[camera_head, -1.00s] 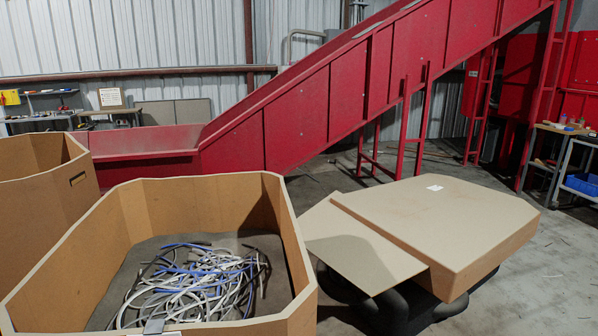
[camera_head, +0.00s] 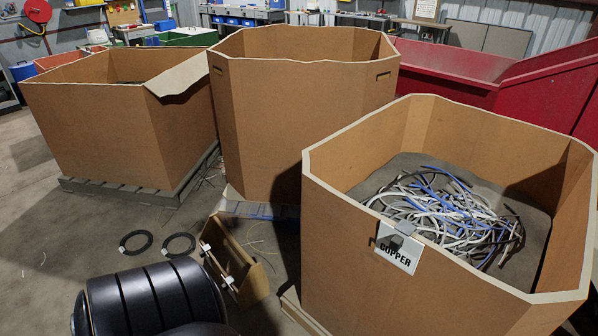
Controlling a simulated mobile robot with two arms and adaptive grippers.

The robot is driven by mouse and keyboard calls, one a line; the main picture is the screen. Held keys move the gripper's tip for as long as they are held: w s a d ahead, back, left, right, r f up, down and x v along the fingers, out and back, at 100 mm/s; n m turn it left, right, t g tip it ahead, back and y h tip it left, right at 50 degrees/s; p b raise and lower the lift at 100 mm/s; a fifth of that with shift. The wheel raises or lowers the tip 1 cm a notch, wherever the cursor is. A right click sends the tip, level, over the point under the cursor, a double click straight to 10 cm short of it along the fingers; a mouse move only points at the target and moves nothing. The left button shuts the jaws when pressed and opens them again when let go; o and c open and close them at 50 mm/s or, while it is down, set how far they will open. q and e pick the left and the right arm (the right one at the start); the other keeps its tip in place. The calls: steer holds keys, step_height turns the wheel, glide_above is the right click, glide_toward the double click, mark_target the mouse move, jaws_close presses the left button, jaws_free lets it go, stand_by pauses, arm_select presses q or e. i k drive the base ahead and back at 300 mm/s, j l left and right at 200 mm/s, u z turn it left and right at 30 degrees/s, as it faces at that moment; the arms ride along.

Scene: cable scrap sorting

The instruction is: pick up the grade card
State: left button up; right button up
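A white card reading "COPPER" (camera_head: 394,254) hangs on the outer face of the near right cardboard bin (camera_head: 345,235), just below its rim. A dark clip or bracket (camera_head: 403,236) covers part of the card's top. It is the only lettered card I can read on the bins, and it looks like the grade card. Neither of my grippers is in view.
White, blue and dark cables (camera_head: 445,210) lie inside the near right bin. Two more cardboard bins (camera_head: 290,115) (camera_head: 120,130) stand behind and left. Black cable coils (camera_head: 136,242) and a small brown open box (camera_head: 235,262) sit on the floor.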

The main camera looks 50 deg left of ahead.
mark_target(227, 282)
steer(key=u, duration=2.4)
